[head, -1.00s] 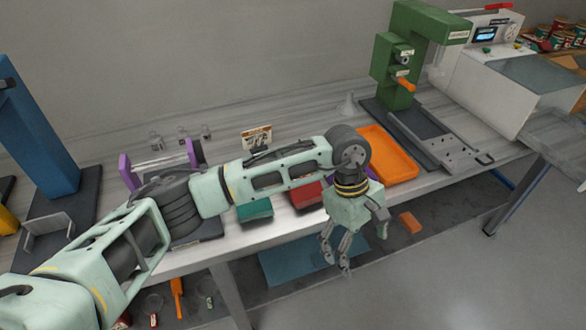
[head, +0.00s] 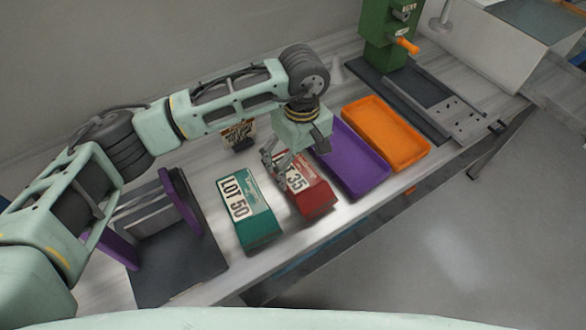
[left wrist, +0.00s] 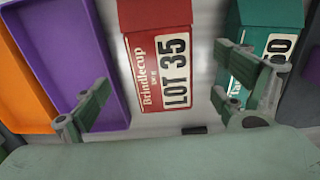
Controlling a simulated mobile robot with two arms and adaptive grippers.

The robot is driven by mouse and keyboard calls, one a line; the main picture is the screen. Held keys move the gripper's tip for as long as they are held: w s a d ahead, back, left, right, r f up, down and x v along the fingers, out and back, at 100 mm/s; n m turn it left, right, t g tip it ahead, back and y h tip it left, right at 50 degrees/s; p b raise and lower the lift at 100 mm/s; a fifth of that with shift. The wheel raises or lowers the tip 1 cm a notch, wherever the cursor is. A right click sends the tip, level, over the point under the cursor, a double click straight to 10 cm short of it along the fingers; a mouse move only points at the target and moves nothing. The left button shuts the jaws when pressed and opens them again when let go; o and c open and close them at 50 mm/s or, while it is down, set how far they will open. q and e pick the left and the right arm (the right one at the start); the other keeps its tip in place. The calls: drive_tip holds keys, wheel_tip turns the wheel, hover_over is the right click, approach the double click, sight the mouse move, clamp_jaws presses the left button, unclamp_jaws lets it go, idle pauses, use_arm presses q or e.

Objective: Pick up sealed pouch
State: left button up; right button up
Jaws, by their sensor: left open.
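A red pouch (head: 313,193) with a white LOT 35 label lies on the bench, and it also shows in the left wrist view (left wrist: 155,18). A teal pouch (head: 262,229) with a LOT 50 label lies to its left, and in the left wrist view (left wrist: 272,14) it is on the right. My left gripper (head: 290,163) is open and empty above the far end of the red pouch, partly covering its label. In the left wrist view its fingers (left wrist: 162,92) are spread on either side of the red pouch. My right gripper is not in view.
A purple tray (head: 382,176) and an orange tray (head: 424,154) lie right of the red pouch. A purple-sided fixture (head: 180,200) stands left of the teal pouch. A small sign (head: 238,134) stands behind. A green press (head: 376,52) is at the back right.

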sight(300, 176)
use_arm(q)
drive_tip(key=f, duration=0.1)
drive_tip(key=f+p, duration=0.1)
drive_tip(key=f, duration=0.1)
drive_tip(key=shift+s+d+p, duration=0.15)
drive_tip(key=shift+s+p, duration=0.15)
drive_tip(key=shift+s, duration=0.05)
wheel_tip(300, 176, down, 2)
drive_tip(key=shift+f+p, duration=0.2)
drive_tip(key=shift+p, duration=0.2)
drive_tip(key=shift+f, duration=0.55)
drive_tip(key=shift+w, duration=0.1)
drive_tip(key=c, duration=0.7)
drive_tip(key=shift+c, duration=1.4)
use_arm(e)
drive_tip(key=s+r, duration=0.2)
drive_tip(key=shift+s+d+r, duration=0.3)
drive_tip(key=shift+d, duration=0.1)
use_arm(q)
drive_tip(key=shift+r, duration=0.1)
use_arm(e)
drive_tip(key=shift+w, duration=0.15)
